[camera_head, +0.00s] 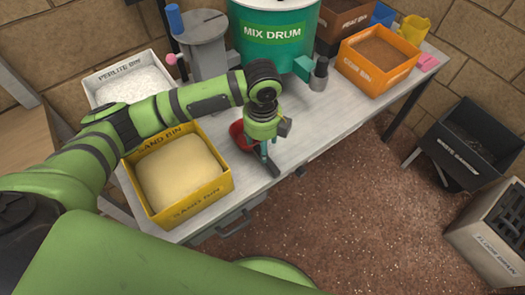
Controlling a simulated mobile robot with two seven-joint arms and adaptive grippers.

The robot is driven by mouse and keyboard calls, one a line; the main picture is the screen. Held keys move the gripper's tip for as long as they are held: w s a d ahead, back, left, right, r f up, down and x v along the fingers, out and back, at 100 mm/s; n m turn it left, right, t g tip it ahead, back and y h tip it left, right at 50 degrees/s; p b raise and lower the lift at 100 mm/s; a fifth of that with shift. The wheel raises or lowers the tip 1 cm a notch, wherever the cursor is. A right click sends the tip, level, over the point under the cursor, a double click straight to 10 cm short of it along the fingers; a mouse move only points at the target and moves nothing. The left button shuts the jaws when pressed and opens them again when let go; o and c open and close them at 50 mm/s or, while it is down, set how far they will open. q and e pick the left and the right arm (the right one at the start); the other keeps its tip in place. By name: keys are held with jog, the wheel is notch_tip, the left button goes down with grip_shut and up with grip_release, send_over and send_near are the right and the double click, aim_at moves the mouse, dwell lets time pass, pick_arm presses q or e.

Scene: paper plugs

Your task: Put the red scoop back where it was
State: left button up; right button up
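The red scoop (238,136) is on or just above the white table, right of the sand bin (157,212) and in front of the mix drum (270,62). My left gripper (268,160) points down right beside it and hides part of it. The gripper overlaps the scoop's right side; I cannot tell whether its fingers hold the scoop or are only next to it. My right gripper is not in view.
The perlite bin (98,85) is at the left, the coir bin (348,65) at the back right. A blue scoop (382,15), a yellow scoop (413,29) and a pink block (428,62) lie near it. The table (330,118) is clear right of my gripper. A waste bin (440,150) stands on the floor.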

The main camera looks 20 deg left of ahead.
pick_arm(q)
jog(key=shift+r, duration=2.4)
jog(key=shift+s+f, duration=0.1)
